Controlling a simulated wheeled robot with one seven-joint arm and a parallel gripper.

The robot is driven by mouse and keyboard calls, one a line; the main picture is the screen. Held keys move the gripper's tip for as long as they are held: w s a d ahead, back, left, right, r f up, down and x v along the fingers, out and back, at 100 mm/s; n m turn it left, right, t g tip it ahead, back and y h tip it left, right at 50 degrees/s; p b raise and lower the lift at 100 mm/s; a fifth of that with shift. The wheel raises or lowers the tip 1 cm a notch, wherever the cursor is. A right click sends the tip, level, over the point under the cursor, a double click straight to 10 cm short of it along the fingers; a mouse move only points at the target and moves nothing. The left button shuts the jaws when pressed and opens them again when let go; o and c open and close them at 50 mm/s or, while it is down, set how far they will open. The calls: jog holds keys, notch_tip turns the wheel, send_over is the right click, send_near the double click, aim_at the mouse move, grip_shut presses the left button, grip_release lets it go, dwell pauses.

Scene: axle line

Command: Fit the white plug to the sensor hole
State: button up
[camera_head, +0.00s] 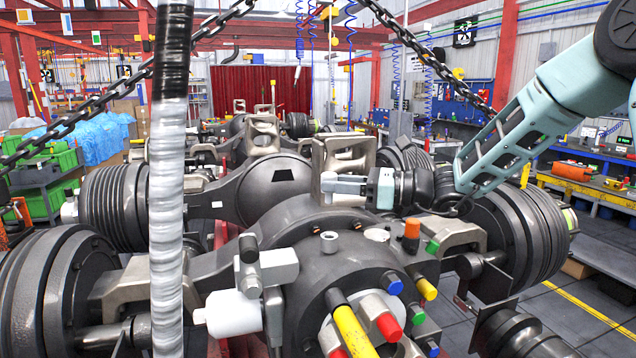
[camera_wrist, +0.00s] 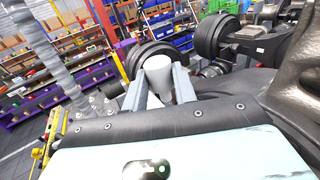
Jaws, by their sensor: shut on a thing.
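My gripper (camera_head: 343,186) is above the near axle housing (camera_head: 300,215), its fingers pointing left in the head view. In the wrist view its two grey fingers (camera_wrist: 158,90) are shut on the white plug (camera_wrist: 158,72), a pale rounded piece that sticks out past them. In the head view I cannot clearly tell the plug from the pale fingers. A small light round boss (camera_head: 330,241) stands on the housing below the gripper, with a pale flat disc to its right. I cannot tell for certain which one is the sensor hole. The plug is apart from both.
Coloured caps, such as an orange one (camera_head: 411,229), stand on the housing front. A white cylinder (camera_head: 232,315) is mounted at its left. A metal bracket (camera_head: 343,160) rises behind the gripper. Chains (camera_head: 75,125) and a wrapped hose (camera_head: 168,200) hang in front.

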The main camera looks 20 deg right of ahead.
jog(key=shift+r, duration=0.1)
dwell(0.3)
jog(key=shift+f+b, duration=1.9)
jog(key=shift+f, duration=0.85)
jog(key=shift+f, duration=0.25)
jog(key=shift+f+b, duration=1.7)
jog(key=shift+f, duration=0.3)
jog(key=o, duration=1)
jog(key=shift+d, duration=0.15)
jog(key=b+v, duration=0.5)
jog(key=v, duration=1.2)
jog(key=shift+s+d, duration=0.1)
jog(key=shift+d, duration=0.05)
